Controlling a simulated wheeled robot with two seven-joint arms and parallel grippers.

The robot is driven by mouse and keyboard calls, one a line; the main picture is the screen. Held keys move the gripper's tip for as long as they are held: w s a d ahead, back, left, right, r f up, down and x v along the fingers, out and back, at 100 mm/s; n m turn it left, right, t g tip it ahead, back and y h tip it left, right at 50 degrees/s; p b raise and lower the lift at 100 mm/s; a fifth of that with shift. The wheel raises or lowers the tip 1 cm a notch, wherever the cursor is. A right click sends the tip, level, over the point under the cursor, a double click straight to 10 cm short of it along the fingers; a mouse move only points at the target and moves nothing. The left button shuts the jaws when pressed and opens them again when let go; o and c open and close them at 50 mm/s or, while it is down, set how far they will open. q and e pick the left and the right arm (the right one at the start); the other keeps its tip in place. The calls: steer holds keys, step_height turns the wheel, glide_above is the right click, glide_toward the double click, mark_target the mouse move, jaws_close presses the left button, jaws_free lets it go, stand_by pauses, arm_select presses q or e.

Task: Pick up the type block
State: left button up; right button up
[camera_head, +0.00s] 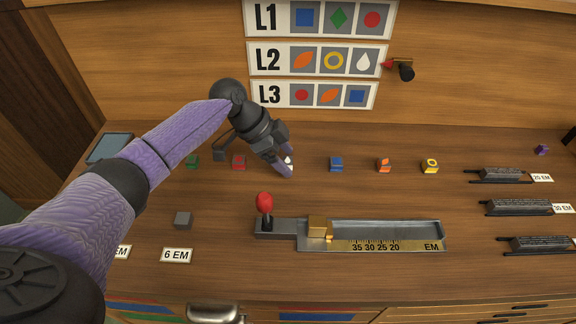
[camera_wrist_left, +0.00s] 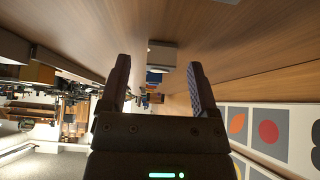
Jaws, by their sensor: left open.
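A row of small type blocks with coloured tops stands on the wooden desk: green (camera_head: 192,161), red (camera_head: 239,162), white (camera_head: 289,160), blue (camera_head: 336,164), orange (camera_head: 384,165) and yellow (camera_head: 430,166). My left gripper (camera_head: 287,164) is at the white block and its fingers partly hide it. In the left wrist view the left gripper (camera_wrist_left: 158,80) is open, with a pale grey block (camera_wrist_left: 162,56) ahead between the fingertips. I cannot tell whether either finger touches it. My right gripper is not in view.
A metal tray (camera_head: 388,230) with a red-knobbed lever (camera_head: 265,204) lies in front of the row. Dark bars (camera_head: 503,175) lie at right. The L1, L2, L3 signs (camera_head: 318,60) are behind.

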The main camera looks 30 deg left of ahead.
arm_select(q)
steer(key=shift+d+f, duration=0.15)
steer(key=shift+f, duration=0.05)
jaws_close()
